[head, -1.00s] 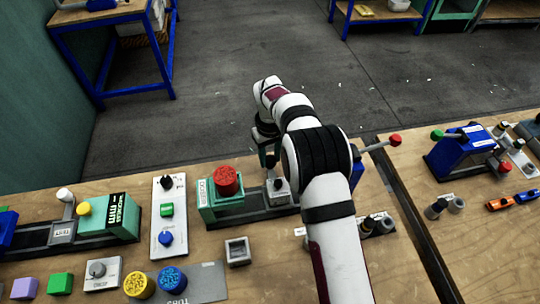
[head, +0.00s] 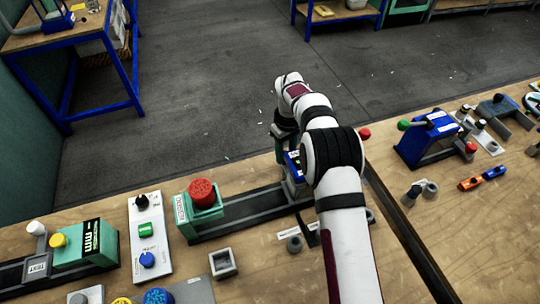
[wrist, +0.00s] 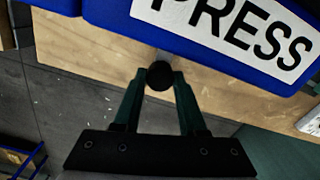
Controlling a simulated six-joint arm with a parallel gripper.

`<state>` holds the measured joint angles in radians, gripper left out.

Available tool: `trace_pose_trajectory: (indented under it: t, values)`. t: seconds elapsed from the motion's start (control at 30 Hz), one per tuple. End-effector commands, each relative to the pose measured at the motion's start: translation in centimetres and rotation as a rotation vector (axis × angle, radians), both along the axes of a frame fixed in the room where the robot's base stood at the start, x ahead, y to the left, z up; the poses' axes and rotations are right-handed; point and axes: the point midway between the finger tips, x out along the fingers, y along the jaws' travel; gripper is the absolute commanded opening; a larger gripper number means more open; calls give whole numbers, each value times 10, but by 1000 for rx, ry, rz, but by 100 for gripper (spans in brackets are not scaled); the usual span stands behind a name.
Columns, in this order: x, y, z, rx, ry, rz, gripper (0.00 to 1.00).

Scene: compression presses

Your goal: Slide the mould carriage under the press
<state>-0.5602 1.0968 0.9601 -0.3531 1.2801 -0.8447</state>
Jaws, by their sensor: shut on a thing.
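My gripper (head: 281,150) is shut on a round black knob (wrist: 160,76), held between its green fingertips in the wrist view. The knob appears to be the mould carriage's handle; the carriage body is largely hidden in the head view. The dark rail (head: 245,212) runs from a green block with a red knob (head: 201,192) rightwards behind my arm. The blue press (head: 293,162) stands at my gripper, mostly covered by my arm. Its white PRESS label (wrist: 230,25) is close above the knob in the wrist view. How far under the press the carriage sits cannot be told.
A red lever ball (head: 364,133) shows right of my arm. A white control panel (head: 150,235) and a grey square frame (head: 223,262) are on the left. A second blue press (head: 428,140) stands at the right. The rail beside the red-knobbed block is clear.

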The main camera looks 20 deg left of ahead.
Motion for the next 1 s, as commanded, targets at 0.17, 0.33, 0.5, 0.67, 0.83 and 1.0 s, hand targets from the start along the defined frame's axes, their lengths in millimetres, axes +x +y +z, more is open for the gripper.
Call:
trace_pose_trajectory:
  t: [0.17, 0.33, 0.5, 0.67, 0.83, 1.0]
  values:
    - [5, -4, 1, -2, -11, 2, 0]
    - [7, -5, 1, -2, -14, 2, 44]
    - [5, -4, 1, -2, -10, 1, 71]
    - [4, -3, 1, -2, -7, 1, 71]
    - [4, -3, 10, -1, -8, 1, 71]
    - [4, -2, 54, 1, -11, 1, 71]
